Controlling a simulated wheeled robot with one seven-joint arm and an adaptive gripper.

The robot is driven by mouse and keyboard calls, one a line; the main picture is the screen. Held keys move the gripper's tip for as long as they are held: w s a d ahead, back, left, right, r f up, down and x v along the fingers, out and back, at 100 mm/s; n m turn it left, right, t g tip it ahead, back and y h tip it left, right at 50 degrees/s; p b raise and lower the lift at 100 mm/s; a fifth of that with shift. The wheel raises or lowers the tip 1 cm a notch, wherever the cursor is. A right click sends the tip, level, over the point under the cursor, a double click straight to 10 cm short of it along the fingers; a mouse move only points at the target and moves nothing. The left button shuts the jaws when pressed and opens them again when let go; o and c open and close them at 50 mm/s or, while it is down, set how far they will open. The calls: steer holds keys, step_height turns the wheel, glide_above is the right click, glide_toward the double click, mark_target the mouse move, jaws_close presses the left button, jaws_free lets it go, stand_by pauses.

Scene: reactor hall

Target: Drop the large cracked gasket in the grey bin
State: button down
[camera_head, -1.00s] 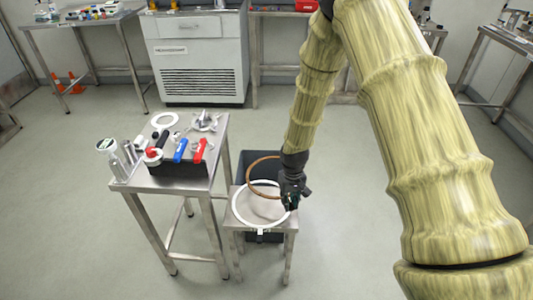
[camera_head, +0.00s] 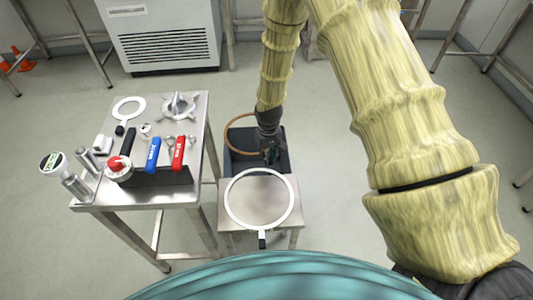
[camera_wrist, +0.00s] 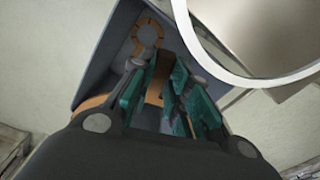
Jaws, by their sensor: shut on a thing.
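My gripper (camera_head: 270,157) is shut on the large brown-orange ring gasket (camera_head: 225,138), which stretches to the left of the fingers. The crack cannot be made out. Gripper and gasket are over the dark grey bin (camera_head: 235,167), which stands on the floor behind the small metal table. In the wrist view a brown strip of the gasket (camera_wrist: 155,92) shows between the green fingers (camera_wrist: 160,105). The bin's inner wall (camera_wrist: 100,62) lies behind them. A smaller orange ring-shaped piece (camera_wrist: 148,33) appears inside the bin.
A white ring with a black handle (camera_head: 230,205) lies on the small metal table (camera_head: 228,218), close to my gripper; its rim also crosses the wrist view (camera_wrist: 205,58). A taller bench (camera_head: 197,125) at left holds blue and red tools and gauges. Open floor lies right.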

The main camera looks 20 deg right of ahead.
steer(key=shift+a+f+b, duration=0.1)
steer(key=shift+f+b, duration=0.25)
steer(key=shift+f, duration=0.25)
step_height(320, 180, down, 6)
steer(key=b, duration=0.4)
steer(key=shift+r, duration=0.25)
steer(key=c, duration=1.3)
jaws_free()
steer(key=shift+r, duration=0.15)
steer(key=shift+r+p, duration=2.3)
steer(key=shift+r, duration=0.6)
